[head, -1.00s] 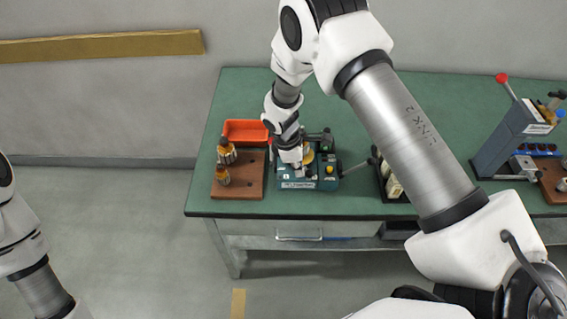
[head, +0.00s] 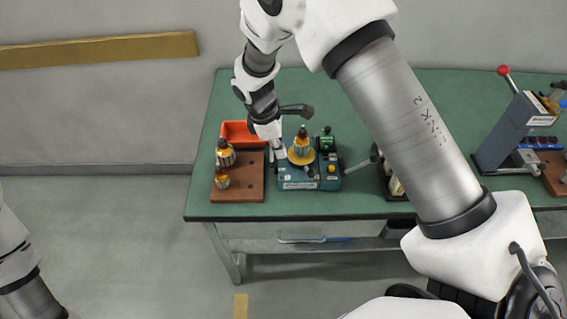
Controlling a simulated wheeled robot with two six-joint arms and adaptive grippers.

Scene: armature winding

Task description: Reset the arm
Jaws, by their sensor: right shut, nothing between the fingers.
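My right arm reaches over the green bench from the right. Its gripper (head: 274,157) is shut and empty, just left of the winding machine. The teal winding machine (head: 298,184) stands near the bench's front edge. An armature (head: 302,146) with copper windings stands upright on the machine's yellow round seat, apart from the gripper as far as I can tell. My left arm shows only in part at the lower left, and its gripper is out of the picture.
A brown wooden block (head: 239,192) left of the machine holds armatures (head: 225,153). An orange bin (head: 240,133) sits behind it. A dark rack (head: 391,182) stands right of the machine. A lever press (head: 512,130) with a red knob is at the far right. The bench's back left is clear.

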